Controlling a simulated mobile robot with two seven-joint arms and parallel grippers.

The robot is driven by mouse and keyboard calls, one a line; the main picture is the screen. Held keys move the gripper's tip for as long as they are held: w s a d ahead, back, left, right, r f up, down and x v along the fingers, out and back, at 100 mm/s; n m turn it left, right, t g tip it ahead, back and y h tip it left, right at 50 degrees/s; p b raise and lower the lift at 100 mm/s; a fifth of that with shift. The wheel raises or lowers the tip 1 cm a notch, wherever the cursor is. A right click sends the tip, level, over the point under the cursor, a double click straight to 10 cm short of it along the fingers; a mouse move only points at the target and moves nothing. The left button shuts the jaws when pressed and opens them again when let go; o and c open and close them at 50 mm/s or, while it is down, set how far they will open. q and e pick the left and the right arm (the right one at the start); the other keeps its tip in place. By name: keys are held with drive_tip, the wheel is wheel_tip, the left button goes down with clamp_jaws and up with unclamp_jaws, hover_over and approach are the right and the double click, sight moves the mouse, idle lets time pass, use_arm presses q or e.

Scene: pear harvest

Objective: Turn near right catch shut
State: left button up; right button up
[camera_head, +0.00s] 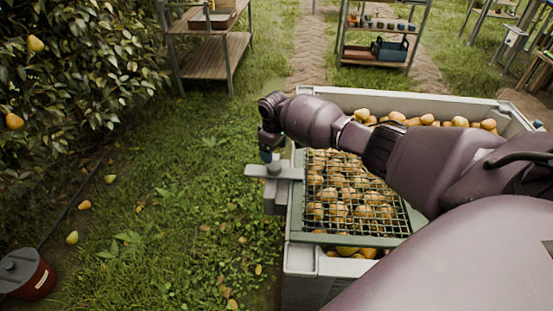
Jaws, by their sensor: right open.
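A wire-mesh lid in a green frame (296,222) lies over part of a pale crate (300,262) of pears. A grey catch (256,171), a flat bar with a round knob, sits on a block at the crate's left side. The bar lies crosswise in the picture; its right end reaches the lid frame's edge, and I cannot tell whether it overlaps it. My right gripper (269,153) is open and points down just above the knob, seemingly empty; contact is unclear. My right arm hides the lid's upper right part and other catches there. My left gripper is out of view.
Pears (397,117) fill the crate beyond the lid. A leafy pear tree (85,70) stands at the left, with fallen pears on the grass. A red bucket (34,281) sits bottom left. Shelves (212,58) stand behind.

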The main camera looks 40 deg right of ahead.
sight(274, 165)
wheel_tip(274, 165, up, 3)
drive_tip(key=shift+f, duration=0.2)
drive_tip(key=shift+r+p, duration=0.3)
drive_tip(key=shift+r, duration=0.05)
